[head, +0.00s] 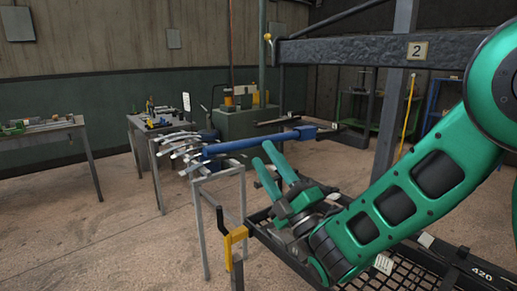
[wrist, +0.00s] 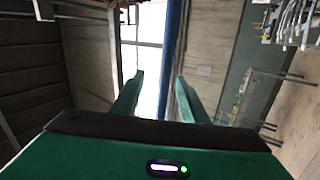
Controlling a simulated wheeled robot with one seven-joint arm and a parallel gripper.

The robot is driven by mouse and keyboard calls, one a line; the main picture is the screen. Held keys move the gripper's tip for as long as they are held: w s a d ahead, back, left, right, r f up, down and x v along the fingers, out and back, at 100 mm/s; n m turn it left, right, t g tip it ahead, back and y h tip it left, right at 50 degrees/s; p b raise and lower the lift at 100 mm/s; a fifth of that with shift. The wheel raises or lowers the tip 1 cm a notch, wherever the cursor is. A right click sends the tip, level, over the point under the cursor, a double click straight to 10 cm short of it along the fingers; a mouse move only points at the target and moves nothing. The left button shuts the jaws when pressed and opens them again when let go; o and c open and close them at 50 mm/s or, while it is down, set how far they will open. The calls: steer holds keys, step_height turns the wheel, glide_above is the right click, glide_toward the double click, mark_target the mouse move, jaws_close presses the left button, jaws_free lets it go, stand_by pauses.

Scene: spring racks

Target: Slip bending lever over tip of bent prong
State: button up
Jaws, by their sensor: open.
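A long blue bar, which looks like the bending lever (head: 250,143), lies nearly level in the head view, with a thicker block at its right end. Its left end is close to a cluster of silver prongs (head: 175,147); I cannot tell whether it touches one, or which prong is bent. My gripper (head: 263,153) is open and empty, its green fingers pointing up-left just below the middle of the lever. In the wrist view the lever (wrist: 172,50) runs upright beyond my open gripper (wrist: 160,84), nearer the right finger. Prongs (wrist: 290,20) also show at top right.
A grey metal stand (head: 218,174) is below the lever's left end. A yellow bracket (head: 235,238) sits at the corner of a dark mesh frame (head: 420,272). A dark beam (head: 350,50) marked 2 crosses above. A bench (head: 45,128) stands at left, with open floor before it.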

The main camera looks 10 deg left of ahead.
steer(key=shift+v, duration=1.8)
